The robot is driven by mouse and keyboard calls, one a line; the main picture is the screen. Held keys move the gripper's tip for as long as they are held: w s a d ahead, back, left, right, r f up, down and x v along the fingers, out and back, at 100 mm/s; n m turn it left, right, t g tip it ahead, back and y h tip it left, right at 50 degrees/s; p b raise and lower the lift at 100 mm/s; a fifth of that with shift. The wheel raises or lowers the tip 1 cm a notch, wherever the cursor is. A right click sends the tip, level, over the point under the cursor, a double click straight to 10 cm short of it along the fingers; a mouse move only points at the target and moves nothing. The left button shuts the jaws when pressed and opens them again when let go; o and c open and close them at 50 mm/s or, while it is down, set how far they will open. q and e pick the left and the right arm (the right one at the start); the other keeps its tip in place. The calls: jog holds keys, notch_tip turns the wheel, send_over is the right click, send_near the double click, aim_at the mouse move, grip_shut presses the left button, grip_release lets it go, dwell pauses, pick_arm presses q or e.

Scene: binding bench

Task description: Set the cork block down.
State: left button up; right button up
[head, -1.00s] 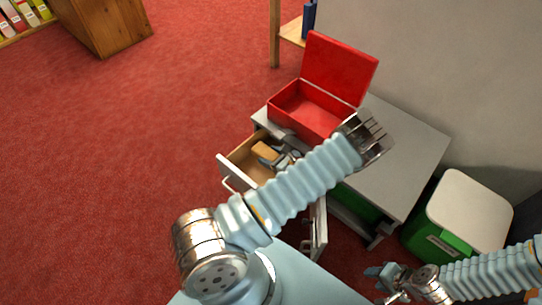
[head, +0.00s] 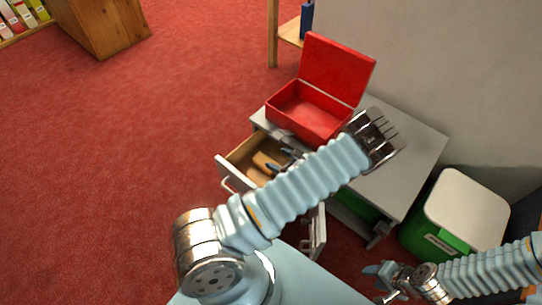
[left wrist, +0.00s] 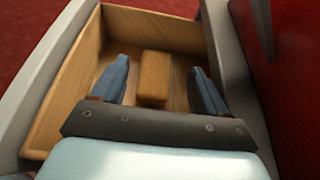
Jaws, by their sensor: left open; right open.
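The cork block (left wrist: 154,78) lies on the floor of the open wooden drawer (left wrist: 92,35) in the left wrist view. It also shows in the drawer (head: 236,157) in the head view, partly covered by my left arm and gripper. My left gripper (left wrist: 158,80) is open, one finger on each side of the block, with a gap to both fingers. In the head view its fingertips (head: 280,160) are over the drawer. My right gripper (head: 376,283) is open and empty at the lower right, away from the drawer.
A red box (head: 304,112) with its lid up stands on the grey bench top (head: 425,150). A green bin with a white lid (head: 470,205) stands to the right. A lower door (head: 317,228) of the bench hangs open. Red carpet is free on the left.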

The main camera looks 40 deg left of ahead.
pick_arm(q)
jog(key=v, duration=0.6)
jog(key=shift+d+r, duration=0.2)
jog(key=shift+d, duration=0.1)
